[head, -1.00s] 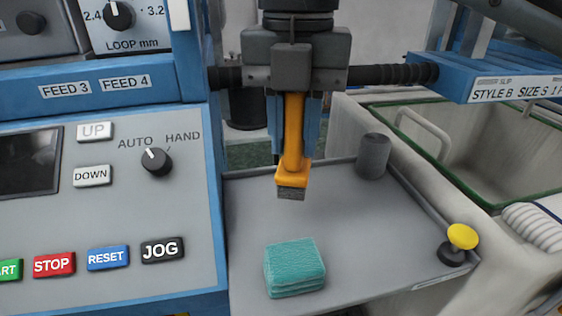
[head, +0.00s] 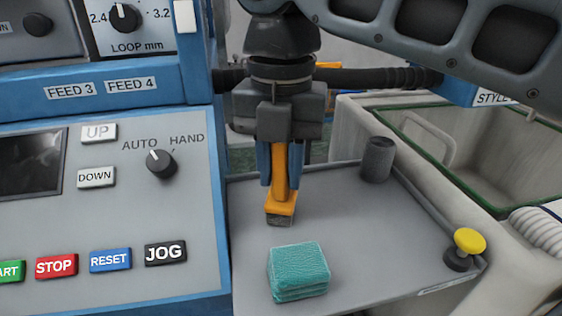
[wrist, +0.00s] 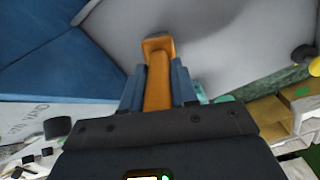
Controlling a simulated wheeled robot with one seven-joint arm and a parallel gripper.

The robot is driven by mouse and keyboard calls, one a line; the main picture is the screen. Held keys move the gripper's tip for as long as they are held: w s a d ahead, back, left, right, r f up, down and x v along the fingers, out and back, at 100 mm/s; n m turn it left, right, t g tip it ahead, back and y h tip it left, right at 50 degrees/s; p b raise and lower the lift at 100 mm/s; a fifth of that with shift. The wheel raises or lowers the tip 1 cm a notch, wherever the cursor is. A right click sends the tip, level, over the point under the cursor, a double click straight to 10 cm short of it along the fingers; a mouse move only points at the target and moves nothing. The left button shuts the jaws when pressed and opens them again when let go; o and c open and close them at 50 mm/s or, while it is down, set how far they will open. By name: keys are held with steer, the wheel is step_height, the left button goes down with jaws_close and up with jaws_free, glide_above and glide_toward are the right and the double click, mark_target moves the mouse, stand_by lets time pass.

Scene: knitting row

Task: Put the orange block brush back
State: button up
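The orange block brush (head: 282,205) hangs upright, bristles down, between the blue fingers of my gripper (head: 281,178). Its grey bristle end is above the grey tray (head: 340,225), behind the teal cloth stack; I cannot tell whether it touches the tray. In the wrist view the brush (wrist: 158,75) runs between the two fingers of my gripper (wrist: 158,88), which are shut on its handle. The upper end of the handle is hidden by the gripper body.
A folded teal cloth stack (head: 298,271) lies on the tray's front. A dark grey cylinder (head: 377,159) stands at its back right, and a yellow-topped knob (head: 468,243) at its right edge. The control panel (head: 100,210) rises on the left. The tray's middle is clear.

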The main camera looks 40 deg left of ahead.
steer(key=o, duration=0.4)
steer(key=shift+o, duration=0.2)
step_height(320, 180, up, 12)
steer(key=shift+r+p, duration=0.15)
steer(key=shift+p, duration=0.45)
